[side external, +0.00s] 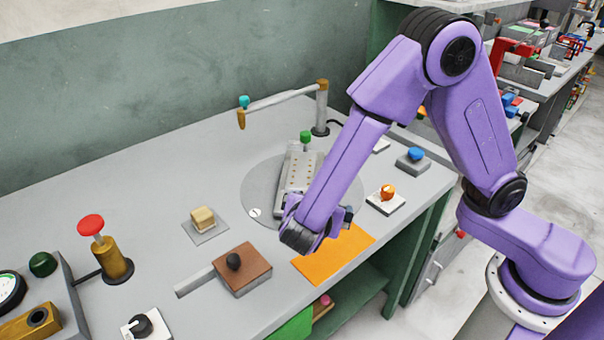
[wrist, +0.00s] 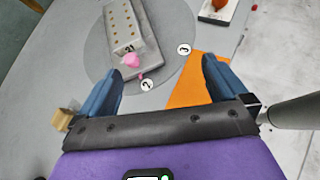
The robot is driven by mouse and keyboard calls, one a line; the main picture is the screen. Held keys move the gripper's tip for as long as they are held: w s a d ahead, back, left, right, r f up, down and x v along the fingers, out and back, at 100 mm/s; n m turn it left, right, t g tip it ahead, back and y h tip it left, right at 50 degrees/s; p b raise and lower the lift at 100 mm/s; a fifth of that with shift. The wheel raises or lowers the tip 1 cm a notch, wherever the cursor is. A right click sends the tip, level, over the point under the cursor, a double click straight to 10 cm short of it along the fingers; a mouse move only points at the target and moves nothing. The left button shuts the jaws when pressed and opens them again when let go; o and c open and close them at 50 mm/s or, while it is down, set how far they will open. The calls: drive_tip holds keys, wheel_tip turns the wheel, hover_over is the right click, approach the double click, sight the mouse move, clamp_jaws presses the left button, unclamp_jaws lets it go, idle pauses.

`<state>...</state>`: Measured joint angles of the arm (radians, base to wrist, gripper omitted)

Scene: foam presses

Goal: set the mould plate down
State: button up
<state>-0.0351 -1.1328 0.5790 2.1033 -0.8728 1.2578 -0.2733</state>
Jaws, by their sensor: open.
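The mould plate is probably the long grey block with rows of brass dots (side external: 299,172). It lies on a flat grey base on the round grey disc (side external: 258,190). A green knob (side external: 305,137) stands at its far end. In the wrist view the dotted block (wrist: 124,25) is at the top, with a pink piece (wrist: 131,60) at its near end. My gripper (wrist: 162,85) is open, with blue fingers spread wide and nothing between them. It is at the near side of the disc, short of the block. My arm hides part of the block in the side view.
An orange mat (side external: 335,256) lies at the front edge. A brown block with a black knob (side external: 241,268) and a yellow block (side external: 203,218) are to the left. An orange-knobbed box (side external: 387,194) is to the right. A jointed bar (side external: 280,98) stands behind.

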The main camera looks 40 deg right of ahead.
drive_tip(key=w+a+f+n+t, duration=0.2)
drive_tip(key=w+a+n+t, duration=0.1)
drive_tip(key=a, duration=0.1)
approach(300, 184)
drive_tip(key=shift+w+d+f, duration=0.8)
drive_tip(key=shift+d+f, duration=0.05)
drive_tip(key=shift+f, duration=0.05)
drive_tip(key=shift+r+x, duration=0.15)
drive_tip(key=shift+x, duration=1.25)
drive_tip(key=shift+r+x, duration=0.15)
drive_tip(key=shift+x, duration=1.3)
drive_tip(key=shift+w, duration=0.15)
